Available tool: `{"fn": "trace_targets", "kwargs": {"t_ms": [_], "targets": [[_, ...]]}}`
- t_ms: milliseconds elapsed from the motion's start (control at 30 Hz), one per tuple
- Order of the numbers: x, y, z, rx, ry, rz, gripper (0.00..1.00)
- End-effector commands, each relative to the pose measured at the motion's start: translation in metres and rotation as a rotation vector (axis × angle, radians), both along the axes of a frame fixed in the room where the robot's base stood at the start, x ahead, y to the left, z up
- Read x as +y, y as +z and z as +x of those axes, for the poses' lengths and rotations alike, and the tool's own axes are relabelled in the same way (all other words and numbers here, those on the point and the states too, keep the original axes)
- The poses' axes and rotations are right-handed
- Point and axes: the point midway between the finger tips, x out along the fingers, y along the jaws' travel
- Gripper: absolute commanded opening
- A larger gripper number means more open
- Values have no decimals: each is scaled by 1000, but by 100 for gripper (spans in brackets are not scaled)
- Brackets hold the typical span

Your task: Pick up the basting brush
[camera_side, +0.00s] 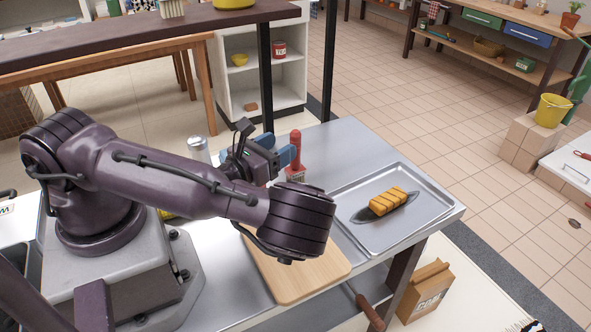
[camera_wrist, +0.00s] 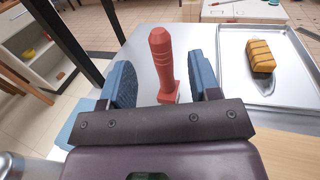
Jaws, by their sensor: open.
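The basting brush with a red handle (camera_side: 295,150) stands upright on the metal table (camera_side: 345,140), its bristle end down. In the wrist view the red basting brush (camera_wrist: 162,62) shows between the two blue fingers of my gripper (camera_wrist: 163,82), slightly beyond them. My gripper (camera_side: 283,157) is open, with a gap on both sides of the brush in the wrist view. In the side view the blue fingers are just left of the handle. The brush's lower end is partly hidden behind my gripper in the wrist view.
A metal tray (camera_side: 345,215) with a grilled orange-brown block (camera_side: 388,201) lies to the right. A wooden cutting board (camera_side: 300,275) lies in front, partly under my arm. A silver shaker (camera_side: 198,149) stands left of the gripper. A dark post (camera_side: 265,65) rises behind the table.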

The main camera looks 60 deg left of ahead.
Motion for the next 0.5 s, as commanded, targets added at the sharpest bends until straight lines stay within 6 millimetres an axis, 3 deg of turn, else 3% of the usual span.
{"fn": "trace_targets", "kwargs": {"t_ms": [367,500], "targets": [[9,-1,32,5,-13,25,57],[16,0,53,3,-13,24,57]]}}
